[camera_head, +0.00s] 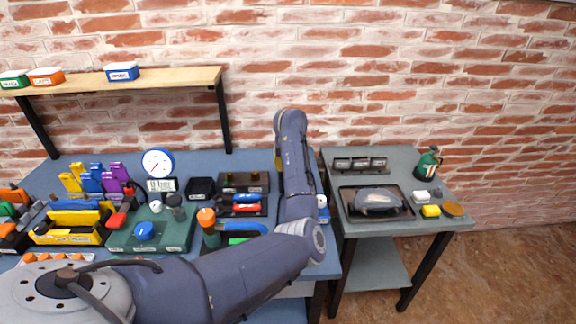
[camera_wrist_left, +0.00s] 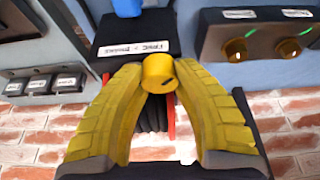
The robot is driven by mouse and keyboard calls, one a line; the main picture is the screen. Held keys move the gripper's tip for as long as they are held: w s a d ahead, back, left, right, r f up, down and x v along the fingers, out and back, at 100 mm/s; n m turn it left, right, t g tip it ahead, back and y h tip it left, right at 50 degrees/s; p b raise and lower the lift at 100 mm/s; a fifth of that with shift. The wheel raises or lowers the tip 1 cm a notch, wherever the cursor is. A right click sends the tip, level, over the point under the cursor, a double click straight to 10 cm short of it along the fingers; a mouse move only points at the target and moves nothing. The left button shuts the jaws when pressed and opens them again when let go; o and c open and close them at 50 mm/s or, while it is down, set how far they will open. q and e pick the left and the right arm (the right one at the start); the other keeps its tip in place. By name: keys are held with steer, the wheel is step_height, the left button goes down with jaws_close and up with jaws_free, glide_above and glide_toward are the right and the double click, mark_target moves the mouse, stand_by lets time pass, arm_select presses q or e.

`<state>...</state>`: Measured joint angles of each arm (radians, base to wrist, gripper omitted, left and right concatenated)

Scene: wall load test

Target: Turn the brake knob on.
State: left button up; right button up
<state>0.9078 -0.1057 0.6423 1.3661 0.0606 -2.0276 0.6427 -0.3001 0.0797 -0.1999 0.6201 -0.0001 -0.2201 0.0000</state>
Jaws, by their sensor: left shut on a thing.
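In the left wrist view a yellow round knob (camera_wrist_left: 159,75) sits between the fingertips of my left gripper (camera_wrist_left: 158,68). Both ridged yellow fingers close in on it from the two sides and touch it. A dark mark shows on the knob's face near its lower edge. Behind it is a black box (camera_wrist_left: 120,43) with a white label that is upside down and hard to read. In the head view my left arm hides this box, the knob and the fingers. My right gripper does not show.
A dark panel with two brass knobs (camera_head: 231,186) stands left of my arm; it also shows in the wrist view (camera_wrist_left: 213,42). A three-button box (camera_head: 359,163) is on the side table (camera_head: 338,158). The brick wall (camera_head: 380,100) is close behind.

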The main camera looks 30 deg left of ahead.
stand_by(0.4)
arm_select(q)
steer(key=o, duration=1.3)
steer(key=v, duration=1.2)
steer(key=shift+a, duration=0.1)
